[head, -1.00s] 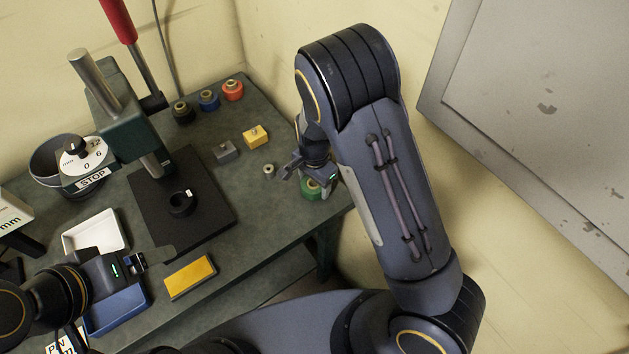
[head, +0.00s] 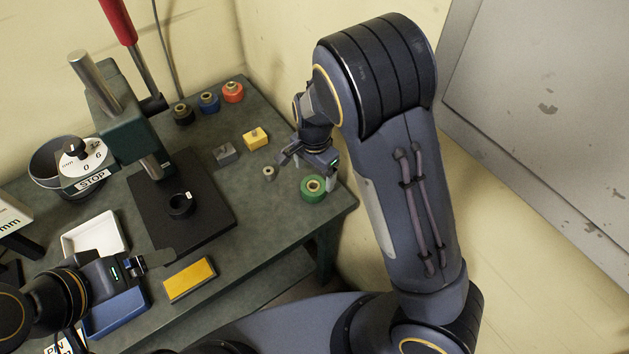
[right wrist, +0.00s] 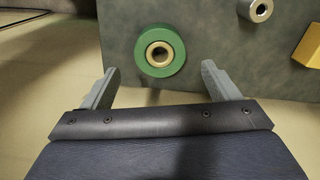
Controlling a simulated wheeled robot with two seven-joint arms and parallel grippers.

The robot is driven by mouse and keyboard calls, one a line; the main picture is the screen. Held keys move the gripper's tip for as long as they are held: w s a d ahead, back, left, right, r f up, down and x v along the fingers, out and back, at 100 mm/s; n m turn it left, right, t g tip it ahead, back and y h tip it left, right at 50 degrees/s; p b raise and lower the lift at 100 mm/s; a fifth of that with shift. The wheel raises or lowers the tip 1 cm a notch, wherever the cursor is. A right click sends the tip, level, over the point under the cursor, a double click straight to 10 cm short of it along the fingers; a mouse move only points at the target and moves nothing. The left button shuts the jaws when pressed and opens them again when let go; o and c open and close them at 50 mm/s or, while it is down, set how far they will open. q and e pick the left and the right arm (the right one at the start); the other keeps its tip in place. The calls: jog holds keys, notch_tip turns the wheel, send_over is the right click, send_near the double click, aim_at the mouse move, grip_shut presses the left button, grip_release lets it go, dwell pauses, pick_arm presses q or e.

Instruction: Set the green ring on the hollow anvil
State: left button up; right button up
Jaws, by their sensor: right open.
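The green ring (head: 313,187), with a tan-lined hole, lies flat near the bench's right edge. It also shows in the right wrist view (right wrist: 160,50), just beyond the fingertips and roughly centred between them. My right gripper (head: 308,170) is open and empty, above and just behind the ring in the head view, apart from it. Its two spread fingers show in the right wrist view (right wrist: 159,70). The hollow anvil (head: 181,205), a black round piece with an open middle, stands on the press's dark base plate. My left gripper (head: 140,262) is near the bench front; its jaw gap is unclear.
A small metal bush (head: 268,173), a grey block (head: 226,154) and a yellow block (head: 255,139) lie behind the ring. The press column (head: 125,125) rises over the base plate (head: 210,222). A white tray (head: 95,236) and yellow pad (head: 190,279) are in front.

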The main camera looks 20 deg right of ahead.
aim_at(315, 184)
notch_tip(315, 184, up, 6)
dwell(0.7)
